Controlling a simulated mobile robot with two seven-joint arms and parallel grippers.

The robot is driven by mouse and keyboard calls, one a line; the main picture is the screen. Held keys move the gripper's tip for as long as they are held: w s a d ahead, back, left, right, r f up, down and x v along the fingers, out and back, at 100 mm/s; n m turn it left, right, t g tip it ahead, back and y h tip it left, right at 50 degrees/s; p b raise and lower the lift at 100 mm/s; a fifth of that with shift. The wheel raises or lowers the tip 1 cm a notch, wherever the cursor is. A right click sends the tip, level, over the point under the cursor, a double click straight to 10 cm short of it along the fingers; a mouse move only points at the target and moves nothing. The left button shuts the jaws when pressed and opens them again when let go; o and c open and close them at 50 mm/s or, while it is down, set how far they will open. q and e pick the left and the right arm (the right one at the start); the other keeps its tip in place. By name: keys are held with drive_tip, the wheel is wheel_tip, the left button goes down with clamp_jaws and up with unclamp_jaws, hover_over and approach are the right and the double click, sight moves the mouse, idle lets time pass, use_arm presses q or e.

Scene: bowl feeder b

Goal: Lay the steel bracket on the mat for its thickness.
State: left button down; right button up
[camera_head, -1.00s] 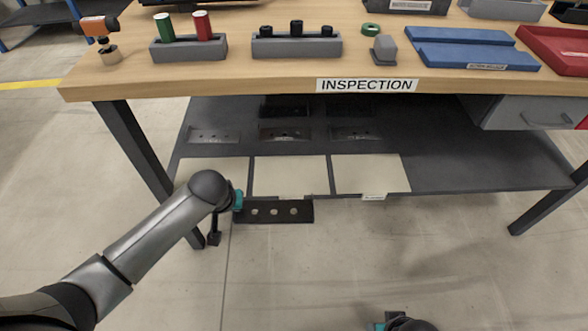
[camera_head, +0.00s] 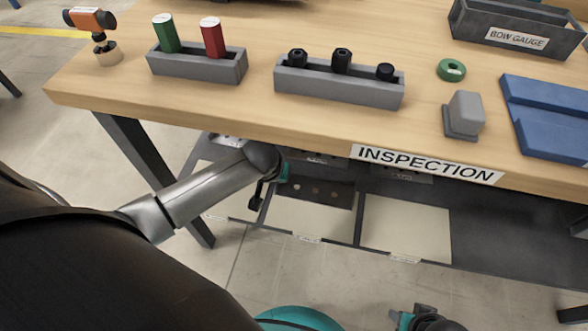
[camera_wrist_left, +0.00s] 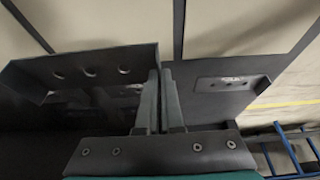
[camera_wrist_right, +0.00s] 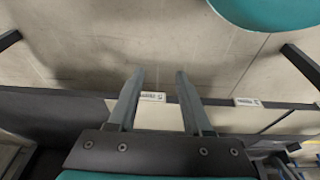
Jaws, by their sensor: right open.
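The steel bracket (camera_head: 326,192), a dark plate with several holes, is held under the bench top, in front of the middle cream mat (camera_head: 310,226) in the head view. Whether it touches the mat cannot be told. My left gripper (camera_head: 281,172) is shut on one end of it. In the left wrist view, the bracket (camera_wrist_left: 90,68) extends left from the closed fingers (camera_wrist_left: 160,76). Another cream mat (camera_head: 405,228) lies to the right. A left mat shows only partly behind my arm. My right gripper (camera_wrist_right: 160,78) is open and empty, low in front of the shelf.
The bench top (camera_head: 250,115) overhangs the lower shelf (camera_head: 490,242) and hides its back. Other brackets lie behind the mats, one showing in the left wrist view (camera_wrist_left: 232,84). A bench leg (camera_head: 150,165) stands near my left arm.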

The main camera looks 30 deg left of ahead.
sight(278, 187)
use_arm(q)
wheel_tip(278, 187, down, 4)
drive_tip(key=shift+f+b, duration=0.1)
drive_tip(key=shift+b, duration=1.1)
drive_tip(key=shift+f+b, duration=0.45)
drive_tip(key=shift+f, duration=0.25)
wheel_tip(278, 187, down, 3)
drive_tip(key=shift+r+b, duration=0.15)
drive_tip(key=shift+b, duration=0.8)
use_arm(e)
drive_tip(key=w+a+r+t, duration=0.2)
drive_tip(key=w+r+t, duration=0.1)
drive_tip(key=r, duration=0.6)
drive_tip(key=shift+r+y, duration=0.2)
drive_tip(key=shift+y, duration=0.2)
use_arm(q)
drive_tip(key=shift+f, duration=0.4)
drive_tip(key=c, duration=1.1)
unclamp_jaws()
use_arm(e)
drive_tip(key=shift+w+a, duration=0.15)
use_arm(q)
drive_tip(key=shift+r, duration=0.1)
